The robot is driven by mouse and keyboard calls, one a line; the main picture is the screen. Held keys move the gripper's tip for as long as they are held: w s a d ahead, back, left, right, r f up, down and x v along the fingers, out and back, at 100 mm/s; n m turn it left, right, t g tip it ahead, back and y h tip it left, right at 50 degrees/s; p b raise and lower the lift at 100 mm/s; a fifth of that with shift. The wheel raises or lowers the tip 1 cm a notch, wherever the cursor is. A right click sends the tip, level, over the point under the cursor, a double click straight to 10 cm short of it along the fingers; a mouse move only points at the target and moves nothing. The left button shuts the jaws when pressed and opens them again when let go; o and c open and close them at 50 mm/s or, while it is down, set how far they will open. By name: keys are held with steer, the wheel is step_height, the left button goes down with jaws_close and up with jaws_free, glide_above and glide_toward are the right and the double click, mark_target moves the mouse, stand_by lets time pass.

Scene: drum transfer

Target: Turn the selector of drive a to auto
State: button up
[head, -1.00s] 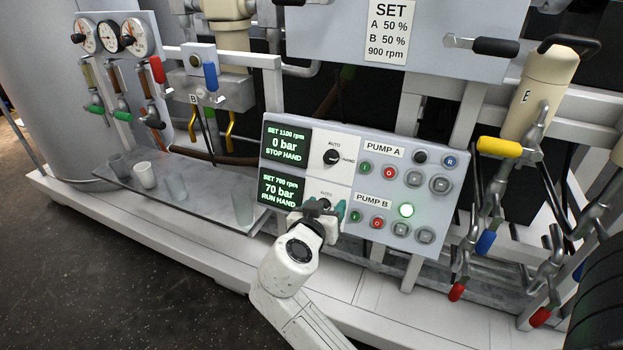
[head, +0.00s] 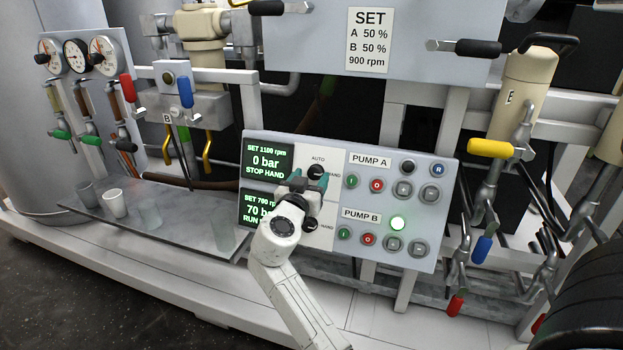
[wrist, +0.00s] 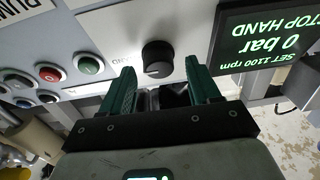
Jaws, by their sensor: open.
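The upper selector (head: 316,171), in the PUMP A row, is a black round knob with AUTO printed above it and HAND at its right. It also shows in the wrist view (wrist: 157,58), upside down; I cannot tell its pointer direction now. My gripper (head: 309,181) is open, its two green fingers just in front of and slightly below this knob. In the wrist view my gripper (wrist: 160,66) has a fingertip on either side of the knob, with gaps visible. The upper display (head: 267,161) reads 0 bar, STOP HAND.
The lower selector (head: 310,224), in the PUMP B row, sits close below, partly hidden by my gripper. The lower display (head: 260,207) is partly covered by my arm.

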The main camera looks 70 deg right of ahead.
steer(key=shift+d, duration=0.6)
steer(key=c, duration=1)
